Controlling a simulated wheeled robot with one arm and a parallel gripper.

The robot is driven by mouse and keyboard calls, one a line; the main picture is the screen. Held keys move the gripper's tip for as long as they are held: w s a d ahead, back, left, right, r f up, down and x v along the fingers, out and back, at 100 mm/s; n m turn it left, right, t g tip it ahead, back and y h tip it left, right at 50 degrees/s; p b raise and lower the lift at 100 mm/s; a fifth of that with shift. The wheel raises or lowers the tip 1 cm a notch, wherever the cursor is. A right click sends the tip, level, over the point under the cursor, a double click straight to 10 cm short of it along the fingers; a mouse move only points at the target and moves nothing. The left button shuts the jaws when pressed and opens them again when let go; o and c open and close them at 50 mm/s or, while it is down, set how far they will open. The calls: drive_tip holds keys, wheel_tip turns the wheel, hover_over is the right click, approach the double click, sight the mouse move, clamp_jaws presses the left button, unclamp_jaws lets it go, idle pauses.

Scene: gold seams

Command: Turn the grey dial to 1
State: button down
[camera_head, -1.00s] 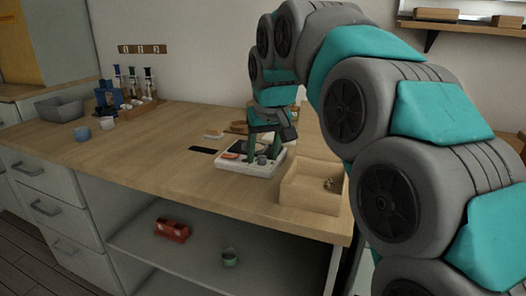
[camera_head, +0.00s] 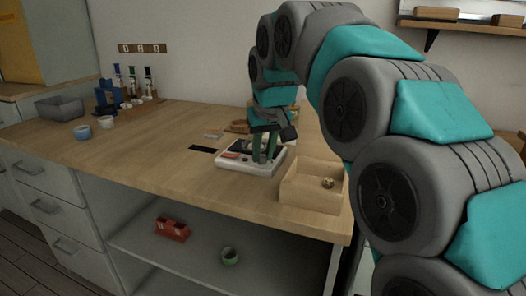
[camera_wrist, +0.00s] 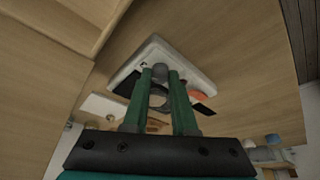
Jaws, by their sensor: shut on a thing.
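The grey dial (camera_wrist: 160,70) sits on a white panel box (camera_wrist: 197,60) that also has a black display and an orange part. My gripper (camera_wrist: 160,77) has its two green fingers closed on the dial, one on each side, in the wrist view. In the head view my gripper (camera_head: 264,159) points down onto the white panel box (camera_head: 240,169), and its fingers mostly hide the dial. The dial's markings cannot be read in either view.
An open wooden box (camera_head: 304,201) with a small gold item (camera_head: 328,183) stands just right of the panel. A black strip (camera_head: 203,149) lies to its left. Cups, a grey bin (camera_head: 60,108) and a bottle rack stand far left. The left-middle worktop is clear.

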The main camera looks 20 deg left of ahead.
drive_tip(key=shift+n, duration=0.3)
drive_tip(key=n, duration=0.2)
drive_tip(key=n+g+y, duration=0.1)
drive_tip(key=n, duration=0.2)
drive_tip(key=shift+w+d+n+g+y+p, duration=0.15)
drive_tip(key=shift+w+n+g+y+p, duration=0.15)
drive_tip(key=shift+y, duration=0.1)
drive_tip(key=shift+w+n+g, duration=0.1)
drive_tip(key=shift+n+g, duration=0.45)
drive_tip(key=shift+n, duration=0.9)
drive_tip(key=shift+n+g, duration=0.55)
drive_tip(key=shift+n, duration=0.9)
drive_tip(key=c, duration=0.7)
unclamp_jaws()
